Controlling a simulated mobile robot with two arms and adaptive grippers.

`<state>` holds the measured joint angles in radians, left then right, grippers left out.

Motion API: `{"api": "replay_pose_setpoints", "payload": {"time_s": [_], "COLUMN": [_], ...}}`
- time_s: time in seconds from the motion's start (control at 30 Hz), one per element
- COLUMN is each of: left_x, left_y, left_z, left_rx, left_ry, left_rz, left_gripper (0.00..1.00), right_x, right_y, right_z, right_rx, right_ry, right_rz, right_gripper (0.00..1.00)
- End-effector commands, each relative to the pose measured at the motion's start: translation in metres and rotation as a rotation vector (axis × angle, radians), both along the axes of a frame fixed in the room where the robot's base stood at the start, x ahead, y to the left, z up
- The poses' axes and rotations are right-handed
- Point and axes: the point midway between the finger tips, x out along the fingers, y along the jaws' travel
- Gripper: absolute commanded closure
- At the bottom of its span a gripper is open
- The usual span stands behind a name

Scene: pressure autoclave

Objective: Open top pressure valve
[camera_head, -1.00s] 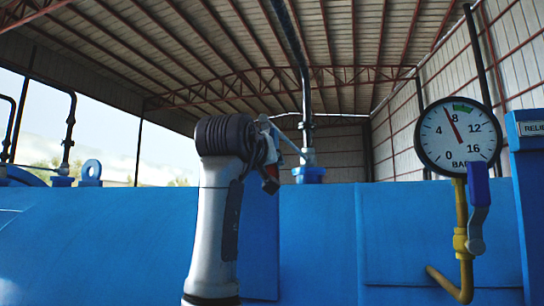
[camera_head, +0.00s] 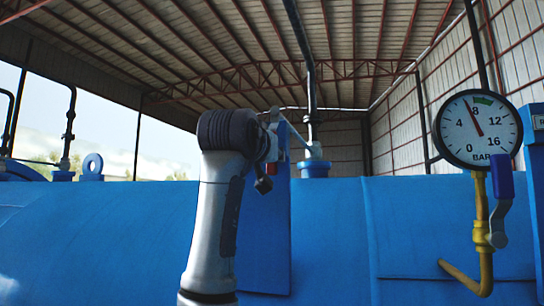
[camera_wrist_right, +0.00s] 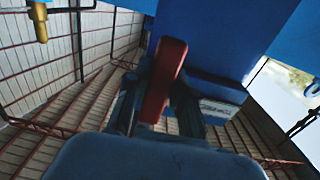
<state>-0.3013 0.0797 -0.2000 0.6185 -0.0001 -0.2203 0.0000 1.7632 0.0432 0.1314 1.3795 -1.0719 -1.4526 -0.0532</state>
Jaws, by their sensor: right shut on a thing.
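A red valve handle (camera_wrist_right: 164,80) stands between the dark fingers of my right gripper (camera_wrist_right: 157,103) in the right wrist view. The fingers are closed against its two sides, and its far end reaches toward a blue body. In the head view my right arm rises from the bottom middle, and my right gripper (camera_head: 276,143) is at its top, in front of a blue upright plate (camera_head: 265,235). The wrist and the gripper largely hide the handle there. My left gripper is not in view.
A round pressure gauge (camera_head: 478,130) on a yellow pipe (camera_head: 483,230) stands at the right, with a blue-handled lever (camera_head: 501,183) beside it. The large blue vessel (camera_head: 120,235) fills the lower picture. A vertical pipe (camera_head: 311,90) rises behind my gripper.

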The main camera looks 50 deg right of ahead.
Motion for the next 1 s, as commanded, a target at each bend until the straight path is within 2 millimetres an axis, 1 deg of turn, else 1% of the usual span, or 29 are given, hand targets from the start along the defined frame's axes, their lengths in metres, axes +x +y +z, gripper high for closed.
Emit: {"api": "replay_pose_setpoints", "payload": {"time_s": [0.03,0.1,0.17,0.2,0.47,0.57,0.67,1.0], "left_x": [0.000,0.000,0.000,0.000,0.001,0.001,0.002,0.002], "left_y": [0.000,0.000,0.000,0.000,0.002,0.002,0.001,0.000], "left_z": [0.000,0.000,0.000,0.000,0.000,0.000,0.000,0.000], "left_rx": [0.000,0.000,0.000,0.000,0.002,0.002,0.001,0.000], "left_ry": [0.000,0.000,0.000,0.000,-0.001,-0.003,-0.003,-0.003], "left_rz": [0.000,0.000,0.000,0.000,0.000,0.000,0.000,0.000], "left_gripper": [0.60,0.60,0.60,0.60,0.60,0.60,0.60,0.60], "right_x": [0.001,0.001,0.000,0.000,0.000,-0.002,-0.008,-0.039], "right_y": [0.001,0.001,0.001,0.000,0.001,0.005,0.017,0.081], "right_z": [0.000,0.000,0.000,0.000,0.000,0.001,0.001,0.001], "right_rx": [0.003,0.003,0.001,0.001,0.000,-0.001,-0.002,-0.002], "right_ry": [-0.004,-0.003,-0.003,-0.003,-0.001,-0.002,-0.003,-0.002], "right_rz": [0.003,0.003,0.003,0.002,0.001,0.002,0.003,0.006], "right_gripper": [0.75,0.63,0.53,0.50,0.50,0.50,0.50,0.50]}}
